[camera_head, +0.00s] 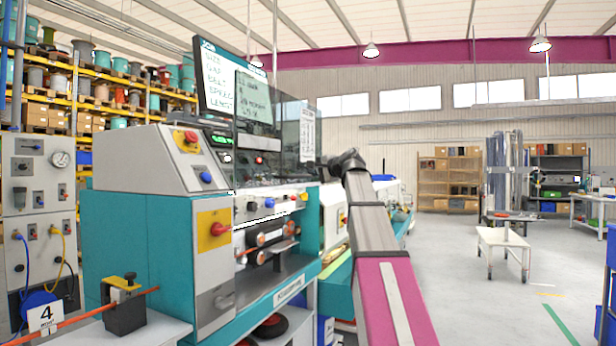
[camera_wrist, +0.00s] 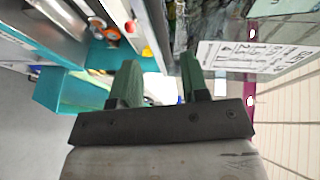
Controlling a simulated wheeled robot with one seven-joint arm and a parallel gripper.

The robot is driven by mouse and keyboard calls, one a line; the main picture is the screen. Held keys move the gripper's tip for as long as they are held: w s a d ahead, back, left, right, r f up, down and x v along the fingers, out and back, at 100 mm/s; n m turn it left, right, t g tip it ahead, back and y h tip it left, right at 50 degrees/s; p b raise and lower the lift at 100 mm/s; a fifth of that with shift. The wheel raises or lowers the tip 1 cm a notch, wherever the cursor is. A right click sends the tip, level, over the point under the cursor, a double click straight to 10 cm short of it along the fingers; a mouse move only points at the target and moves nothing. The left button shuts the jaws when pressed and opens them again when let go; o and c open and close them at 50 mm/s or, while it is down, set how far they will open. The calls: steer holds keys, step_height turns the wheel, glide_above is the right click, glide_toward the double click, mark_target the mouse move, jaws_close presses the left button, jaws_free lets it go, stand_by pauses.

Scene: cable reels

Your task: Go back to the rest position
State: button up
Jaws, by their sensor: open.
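My gripper (camera_wrist: 157,78) shows in the wrist view with its two green fingers spread apart. It is open and nothing is between the fingers. In the head view my arm reaches forward along the right side of the teal and white machine (camera_head: 137,236). The gripper itself cannot be made out in the head view. In the wrist view the machine's teal body (camera_wrist: 62,92) lies to the left of the fingers, and a clear panel with a white label (camera_wrist: 250,54) lies to the right.
The machine carries a screen (camera_head: 240,93), a clear guard (camera_head: 290,130) and a red emergency button (camera_head: 217,229). An orange cable (camera_head: 75,318) runs at the front left. A white cart (camera_head: 503,248) stands at the right. The grey floor (camera_head: 480,310) between is clear.

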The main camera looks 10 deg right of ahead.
steer(key=shift+s+d+r, duration=0.15)
steer(key=shift+s+d, duration=0.2)
steer(key=shift+s, duration=0.2)
steer(key=s+a+f+n+g+h, duration=0.2)
steer(key=f+g, duration=0.1)
steer(key=f, duration=1.8)
steer(key=s+a+f+n+g+h, duration=0.2)
steer(key=f+g, duration=0.2)
steer(key=f, duration=1.7)
steer(key=s+f+n+g+h, duration=0.2)
steer(key=s+f+n+g, duration=0.1)
steer(key=s+f, duration=0.9)
steer(key=s+a+f+n+g+h, duration=0.1)
steer(key=s+f+n+g+h, duration=0.1)
steer(key=s+f, duration=1)
step_height(320, 180, down, 8)
steer(key=shift+s+a+f+n+g, duration=0.25)
steer(key=shift+s+n+g, duration=0.05)
steer(key=shift+n+g, duration=0.65)
